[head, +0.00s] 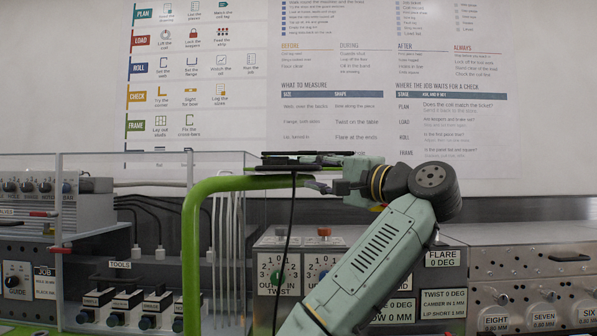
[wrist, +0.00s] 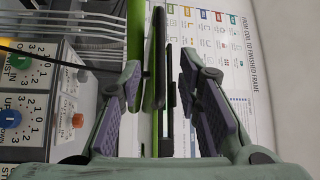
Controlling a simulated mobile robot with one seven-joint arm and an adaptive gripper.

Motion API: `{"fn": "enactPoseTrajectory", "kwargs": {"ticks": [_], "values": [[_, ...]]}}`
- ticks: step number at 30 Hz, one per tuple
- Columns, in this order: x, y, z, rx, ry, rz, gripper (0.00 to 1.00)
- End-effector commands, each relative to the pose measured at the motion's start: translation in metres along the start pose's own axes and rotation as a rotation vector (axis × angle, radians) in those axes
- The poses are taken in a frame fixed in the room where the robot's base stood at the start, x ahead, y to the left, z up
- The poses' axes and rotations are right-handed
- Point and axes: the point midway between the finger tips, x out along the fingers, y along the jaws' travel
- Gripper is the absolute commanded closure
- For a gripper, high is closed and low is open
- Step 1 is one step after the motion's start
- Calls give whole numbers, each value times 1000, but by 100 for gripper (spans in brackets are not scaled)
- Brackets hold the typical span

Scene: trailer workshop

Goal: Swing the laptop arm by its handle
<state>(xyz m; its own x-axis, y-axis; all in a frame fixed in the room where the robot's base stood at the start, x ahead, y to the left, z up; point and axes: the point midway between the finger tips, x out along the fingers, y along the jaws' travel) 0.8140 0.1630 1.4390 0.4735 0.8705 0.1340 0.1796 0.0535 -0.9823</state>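The laptop (head: 305,154) shows edge-on in the head view as a thin dark slab on top of the green laptop arm (head: 192,240), a bent tube. In the wrist view a dark edge (wrist: 159,45) stands between the two fingers, with the green tube (wrist: 136,32) behind it. My gripper (head: 312,172) is at the right end of the laptop; it also shows in the wrist view (wrist: 162,75). Its purple-padded fingers are apart, one on each side of the dark edge, with visible gaps. I cannot make out the handle separately.
A black cable (head: 286,250) hangs below the laptop. Behind stand a control box with green and red knobs (head: 300,270), a clear guard (head: 120,200) at left, and panels with dials (head: 540,290) at right. A poster wall (head: 330,80) closes the back.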

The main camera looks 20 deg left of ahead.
Motion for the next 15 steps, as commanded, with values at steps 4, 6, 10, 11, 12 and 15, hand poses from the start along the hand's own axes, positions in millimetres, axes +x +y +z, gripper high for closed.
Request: {"fn": "enactPoseTrajectory", "kwargs": {"ticks": [4,6,10,11,12,15], "values": [[-20,0,-1,1,1,1,68],[-24,0,0,1,1,1,68],[-27,0,0,1,0,1,68],[-27,0,0,1,0,1,68],[-27,0,0,1,0,1,68],[-27,0,0,1,0,1,68]]}}
